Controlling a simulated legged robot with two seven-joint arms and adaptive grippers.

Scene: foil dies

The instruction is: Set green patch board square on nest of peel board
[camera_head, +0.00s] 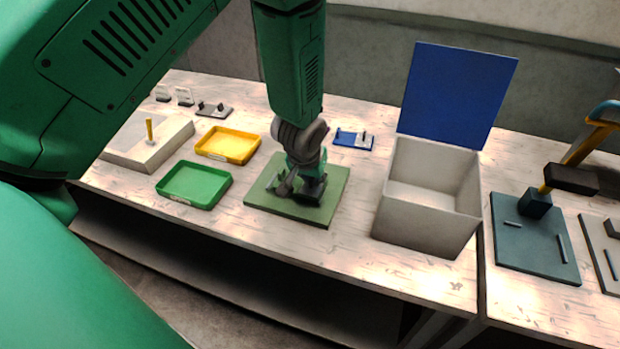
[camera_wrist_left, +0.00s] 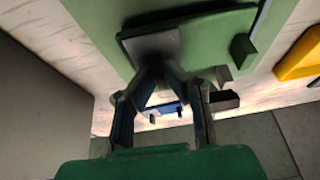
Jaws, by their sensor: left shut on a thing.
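The peel board (camera_head: 262,196) is a flat green square on the table in the head view; it also shows in the left wrist view (camera_wrist_left: 94,22). My left gripper (camera_head: 303,184) points down over its middle. In the left wrist view the gripper (camera_wrist_left: 160,72) is shut at a grey block on a darker green plate, which I take as the green patch board (camera_wrist_left: 200,32). The plate lies over the peel board, near a small green upright block (camera_wrist_left: 242,50). I cannot tell whether it touches the nest, which is hidden. My right gripper is not in view.
A green tray (camera_head: 194,203) and a yellow tray (camera_head: 254,151) lie left. A blue board (camera_head: 341,139) lies behind. A grey bin (camera_head: 425,226) with a raised blue lid (camera_head: 459,95) stands right. A pale block with a yellow peg (camera_head: 149,130) stands far left.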

